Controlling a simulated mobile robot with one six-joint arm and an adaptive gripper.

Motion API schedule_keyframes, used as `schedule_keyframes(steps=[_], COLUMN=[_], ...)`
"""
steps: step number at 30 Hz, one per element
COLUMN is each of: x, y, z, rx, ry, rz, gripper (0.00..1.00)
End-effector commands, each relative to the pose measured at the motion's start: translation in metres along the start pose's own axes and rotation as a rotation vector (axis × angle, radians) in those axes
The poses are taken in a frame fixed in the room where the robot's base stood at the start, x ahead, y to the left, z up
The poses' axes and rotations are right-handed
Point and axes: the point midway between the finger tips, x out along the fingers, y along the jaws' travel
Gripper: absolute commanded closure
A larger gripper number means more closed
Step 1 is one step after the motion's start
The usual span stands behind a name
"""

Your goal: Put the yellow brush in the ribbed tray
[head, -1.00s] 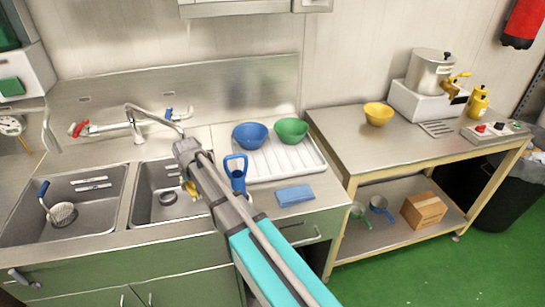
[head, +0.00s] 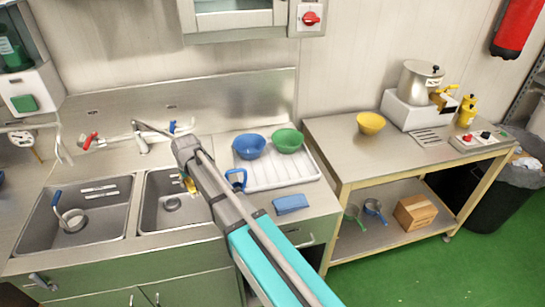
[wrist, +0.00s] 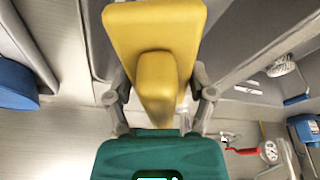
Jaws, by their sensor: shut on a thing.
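The yellow brush (wrist: 155,30) is held between the two grey fingers of my gripper (wrist: 160,95) in the wrist view. In the head view only a small yellow part of the brush (head: 190,185) shows below my wrist, over the right sink basin; my arm hides most of my gripper there. The white ribbed tray (head: 287,175) lies on the counter to the right of the basin. A blue bowl (head: 249,147) and a green bowl (head: 288,140) stand at its back. Its front is bare.
A blue handled thing (head: 237,180), partly behind my arm, stands at the tray's left front. A blue cloth or sponge (head: 291,204) lies in front of the tray. The faucet (head: 142,140) rises behind the basins. A blue-handled brush (head: 70,218) is in the left basin.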

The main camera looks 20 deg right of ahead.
Motion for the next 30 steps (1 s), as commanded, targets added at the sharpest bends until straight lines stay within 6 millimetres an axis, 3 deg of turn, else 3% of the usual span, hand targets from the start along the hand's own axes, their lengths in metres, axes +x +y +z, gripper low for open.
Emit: schedule_keyframes(steps=[1,12,18,30], x=[-0.018,-0.071,-0.082,-0.083], y=[0.000,-0.001,-0.001,-0.002], z=[-0.005,-0.020,-0.023,-0.023], rx=[0.000,-0.001,-0.002,-0.002], ry=[0.000,0.000,0.000,0.000], rz=[0.000,0.000,0.000,-0.001], gripper=[0.87,0.87,0.87,0.87])
